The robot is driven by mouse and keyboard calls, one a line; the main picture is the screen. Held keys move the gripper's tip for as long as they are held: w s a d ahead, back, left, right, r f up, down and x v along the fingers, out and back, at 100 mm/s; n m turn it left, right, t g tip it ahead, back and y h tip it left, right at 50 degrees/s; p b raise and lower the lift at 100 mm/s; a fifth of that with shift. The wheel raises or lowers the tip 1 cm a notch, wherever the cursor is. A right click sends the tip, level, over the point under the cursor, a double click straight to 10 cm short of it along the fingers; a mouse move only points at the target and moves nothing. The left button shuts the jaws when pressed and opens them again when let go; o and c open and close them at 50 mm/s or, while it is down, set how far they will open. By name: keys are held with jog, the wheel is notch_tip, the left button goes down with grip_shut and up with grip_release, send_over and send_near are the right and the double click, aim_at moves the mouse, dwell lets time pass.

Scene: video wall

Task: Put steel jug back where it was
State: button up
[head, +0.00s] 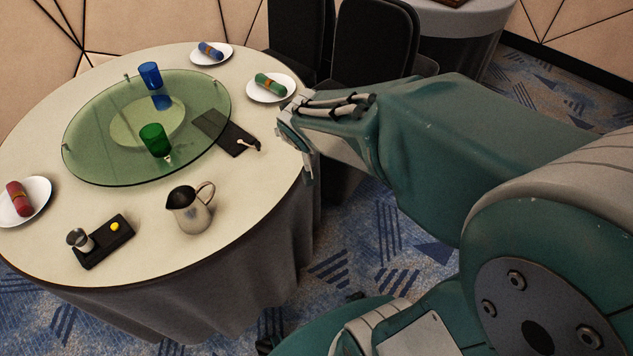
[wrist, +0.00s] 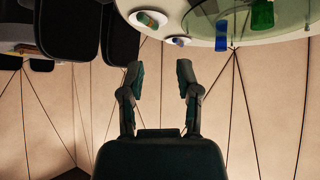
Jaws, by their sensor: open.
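The steel jug (head: 190,213) stands upright on the near right part of the round table (head: 245,205), its handle to the right and its dark mouth facing up. My gripper (head: 307,160) is at the table's right edge in the head view, apart from the jug and to its upper right. In the wrist view my gripper (wrist: 158,75) has its two fingers spread, with nothing between them. The jug does not show in the wrist view.
A glass turntable (head: 95,165) bears a blue cup (head: 150,75) and a green cup (head: 155,140). Plates with rolled napkins (head: 270,87) lie around the rim. A black tray (head: 104,242) is left of the jug. Dark chairs (head: 372,45) stand behind.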

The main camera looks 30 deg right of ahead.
jog(key=s+a+r+g, duration=0.1)
jog(key=s+r, duration=0.1)
jog(key=s, duration=0.7)
jog(key=s+a+r+g+y, duration=0.1)
jog(key=s+a+r+g, duration=0.1)
jog(key=s, duration=0.7)
jog(key=shift+s+r+n+g, duration=0.25)
jog(key=shift+r+n+g, duration=0.05)
jog(key=shift+r+n, duration=0.15)
jog(key=shift+a, duration=0.1)
